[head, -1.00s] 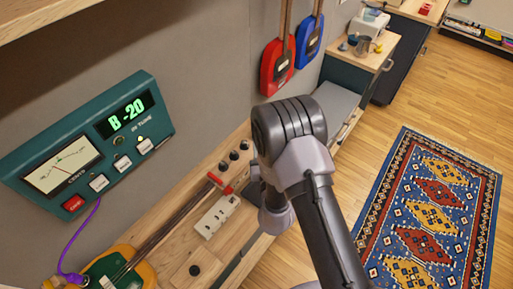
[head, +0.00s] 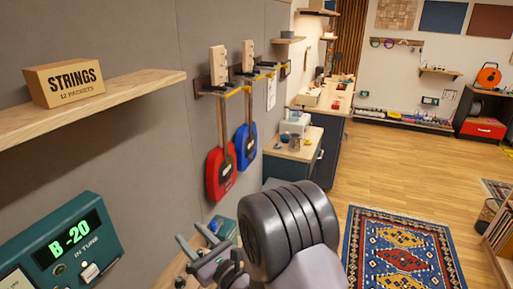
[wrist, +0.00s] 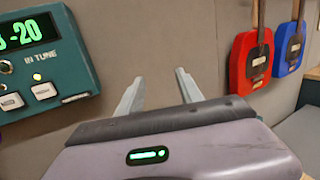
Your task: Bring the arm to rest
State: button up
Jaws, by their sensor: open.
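My gripper (head: 197,248) is raised at the lower middle of the head view, beside the dark rounded joint of my arm. Its two fingers are apart with nothing between them. In the wrist view my gripper (wrist: 160,95) points toward the grey wall, fingers spread and empty. The teal tuner box (head: 70,248) reads "B -20" and "IN TUNE" at the lower left; it also shows at the left of the wrist view (wrist: 45,60). The workbench below is mostly hidden by my arm.
A red guitar (head: 220,172) and a blue guitar (head: 246,146) hang on the wall. A shelf (head: 130,92) with a strings box (head: 65,82) juts out at upper left. A side cabinet (head: 296,150) stands beyond. A patterned rug (head: 400,255) lies on open wooden floor (head: 390,165).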

jog(key=s+a+r+n+g+y+b, duration=0.1)
jog(key=s+a+r+n+g+y, duration=0.1)
jog(key=s+r+n+g+y, duration=0.35)
jog(key=s+d+r+n+g+h+b, duration=0.1)
jog(key=s+d+n+g+h+b, duration=0.15)
jog(key=s+n+g, duration=0.4)
jog(key=s+d+r+n+g+h+b, duration=0.1)
jog(key=s+d+r+n+h, duration=0.2)
jog(key=s, duration=0.6)
jog(key=s+d+f+n+t+h+b, duration=0.1)
jog(key=d+h, duration=0.3)
jog(key=d, duration=0.4)
jog(key=s+d+f+n+t+h+b, duration=0.1)
jog(key=d+f+n+t+h, duration=0.2)
jog(key=d, duration=0.6)
jog(key=s+d+f+n+t+h+b, duration=0.1)
jog(key=s+d+f+n+t+h, duration=0.1)
jog(key=d+h, duration=0.3)
jog(key=d+f, duration=0.1)
jog(key=d, duration=0.2)
jog(key=shift+d+f+n, duration=0.2)
jog(key=shift+d+n, duration=0.1)
jog(key=shift+n, duration=0.1)
jog(key=shift+a, duration=0.15)
